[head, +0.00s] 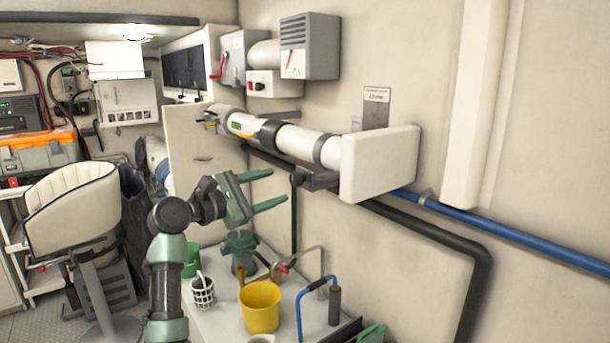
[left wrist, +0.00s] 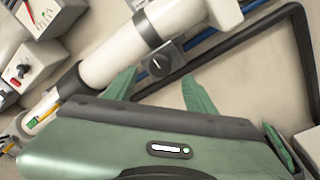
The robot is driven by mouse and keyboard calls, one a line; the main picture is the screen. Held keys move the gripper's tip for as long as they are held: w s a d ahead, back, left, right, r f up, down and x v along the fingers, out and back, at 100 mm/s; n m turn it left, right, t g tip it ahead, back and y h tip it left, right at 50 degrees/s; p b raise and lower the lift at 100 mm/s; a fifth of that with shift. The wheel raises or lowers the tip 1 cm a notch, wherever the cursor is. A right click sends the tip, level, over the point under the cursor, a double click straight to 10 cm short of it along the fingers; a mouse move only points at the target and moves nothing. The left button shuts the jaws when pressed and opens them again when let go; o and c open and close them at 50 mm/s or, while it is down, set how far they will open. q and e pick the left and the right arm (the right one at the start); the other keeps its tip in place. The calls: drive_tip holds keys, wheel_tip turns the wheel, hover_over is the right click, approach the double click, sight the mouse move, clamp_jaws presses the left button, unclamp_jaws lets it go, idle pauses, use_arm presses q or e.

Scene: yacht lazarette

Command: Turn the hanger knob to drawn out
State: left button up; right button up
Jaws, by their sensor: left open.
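The knob I take for the hanger knob (left wrist: 158,66) is a dark round knob with a small pale mark, on a dark plate under the white pipe. In the head view a black knob (head: 297,179) shows at the left end of the dark hanger bracket (head: 320,181). My left gripper (head: 277,187) is open, its two green fingers pointing right toward the bracket. In the left wrist view the fingers (left wrist: 160,76) reach up just below the knob, one to each side, with nothing held. Any contact cannot be told. My right gripper is not in view.
The white pipe (head: 295,140) runs along the wall into a white block (head: 380,163). A black pipe (head: 430,236) and a blue pipe (head: 500,235) run lower right.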

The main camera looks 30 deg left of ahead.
sight(293, 181)
use_arm(q)
drive_tip(key=x, duration=0.2)
drive_tip(key=p+x, duration=0.1)
drive_tip(key=shift+w+d+r+p, duration=0.2)
drive_tip(key=shift+w+r+p, duration=0.05)
drive_tip(key=shift+w+p, duration=0.1)
drive_tip(key=w, duration=0.2)
drive_tip(key=shift+w+d+f, duration=0.25)
drive_tip(key=shift+d+f, duration=0.05)
drive_tip(key=shift+s, duration=0.15)
drive_tip(key=shift+c, duration=0.3)
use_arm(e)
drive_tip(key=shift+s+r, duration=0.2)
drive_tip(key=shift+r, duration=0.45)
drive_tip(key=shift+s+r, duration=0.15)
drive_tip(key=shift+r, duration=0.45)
use_arm(q)
drive_tip(key=c, duration=1)
clamp_jaws()
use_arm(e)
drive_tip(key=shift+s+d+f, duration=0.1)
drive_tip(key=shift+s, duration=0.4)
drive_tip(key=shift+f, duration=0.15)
